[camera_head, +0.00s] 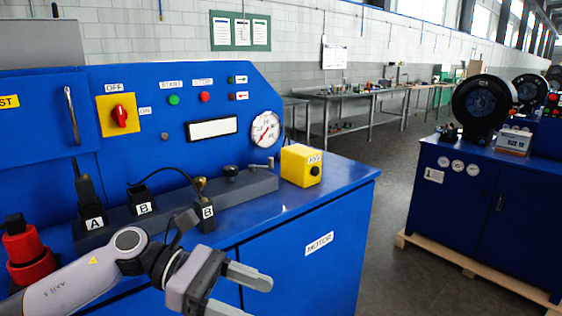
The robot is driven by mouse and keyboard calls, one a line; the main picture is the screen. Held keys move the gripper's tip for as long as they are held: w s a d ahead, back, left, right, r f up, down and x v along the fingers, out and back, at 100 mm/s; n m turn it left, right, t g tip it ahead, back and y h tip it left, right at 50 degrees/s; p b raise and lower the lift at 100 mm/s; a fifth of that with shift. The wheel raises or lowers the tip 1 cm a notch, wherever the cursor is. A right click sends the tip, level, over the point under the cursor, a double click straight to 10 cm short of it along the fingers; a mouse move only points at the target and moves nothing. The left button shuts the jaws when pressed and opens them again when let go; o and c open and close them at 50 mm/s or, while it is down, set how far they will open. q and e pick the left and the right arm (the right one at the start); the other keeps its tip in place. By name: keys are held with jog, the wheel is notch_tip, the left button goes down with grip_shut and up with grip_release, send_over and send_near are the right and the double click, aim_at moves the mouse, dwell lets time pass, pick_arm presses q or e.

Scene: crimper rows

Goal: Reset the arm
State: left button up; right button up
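My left arm (85,282) comes in from the lower left, in front of the blue machine (275,245). My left gripper (251,298) is at the bottom of the view, in front of the machine's cabinet. Its two fingers are spread apart with nothing visible between them; the nearer finger is partly cut off by the frame's lower edge. The gripper lies below and to the right of a black plug marked B (206,220), apart from it as far as I can tell. My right arm and gripper are not in view.
A red rotary switch (121,116) is on the panel. Another blue machine (480,200) stands right, beyond clear floor (385,245).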

pick_arm(q)
jog(key=a+f+m+t+y, duration=0.3)
jog(key=f+m+t, duration=0.6)
jog(key=m, duration=0.6)
jog(key=a+f+m+t+y, duration=0.35)
jog(key=f+m+t, duration=0.45)
jog(key=m+t, duration=0.5)
jog(key=s+a+f+n+g+y, duration=0.3)
jog(key=s+a+f+n+g, duration=0.1)
jog(key=s+f, duration=0.3)
jog(key=s+a+f+n+g+y, duration=0.3)
jog(key=s+a+f+n+g, duration=0.1)
jog(key=s+f+n, duration=0.2)
notch_tip(320, 180, down, 2)
jog(key=shift+s+a+f, duration=0.15)
jog(key=shift+s+a, duration=0.2)
jog(key=shift+s, duration=0.35)
